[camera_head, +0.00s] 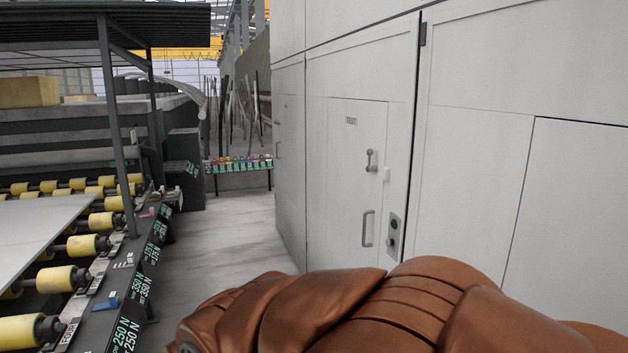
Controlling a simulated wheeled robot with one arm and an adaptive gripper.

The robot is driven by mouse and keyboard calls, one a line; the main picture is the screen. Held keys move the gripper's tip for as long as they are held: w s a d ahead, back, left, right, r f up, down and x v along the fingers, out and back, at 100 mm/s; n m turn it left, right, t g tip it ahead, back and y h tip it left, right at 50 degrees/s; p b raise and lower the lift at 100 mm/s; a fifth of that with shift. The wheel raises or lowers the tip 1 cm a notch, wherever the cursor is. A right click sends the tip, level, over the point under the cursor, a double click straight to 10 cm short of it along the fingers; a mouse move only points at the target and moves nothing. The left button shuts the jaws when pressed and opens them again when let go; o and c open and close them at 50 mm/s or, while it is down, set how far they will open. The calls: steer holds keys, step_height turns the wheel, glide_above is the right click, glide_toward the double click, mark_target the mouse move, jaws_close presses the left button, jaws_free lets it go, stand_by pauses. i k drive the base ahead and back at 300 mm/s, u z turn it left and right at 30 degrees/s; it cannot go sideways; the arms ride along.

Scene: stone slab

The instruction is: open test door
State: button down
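The test door (345,190) is a pale grey panel in the cabinet wall, right of the picture's middle, with a small "TEST" label (351,121) near its top. It looks shut, flush with the wall. A lever-like handle (371,160) sits on its right side, and a longer vertical pull handle (367,228) sits below it. A copper-brown ribbed part, which looks like my arm, fills the bottom of the view in front of the cabinet. My gripper is not in view.
A roller conveyor (75,247) with yellow rollers and a pale slab (40,225) runs along the left. A grey control box (393,236) is right of the door. The floor aisle (225,240) between conveyor and cabinet is clear. A rack (238,164) stands at its far end.

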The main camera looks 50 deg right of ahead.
mark_target(355, 196)
steer(key=z, duration=0.3)
steer(key=i, duration=1.85)
steer(key=z, duration=1.75)
steer(key=i, duration=1)
steer(key=u, duration=0.7)
steer(key=k, duration=0.55)
steer(key=u, duration=0.2)
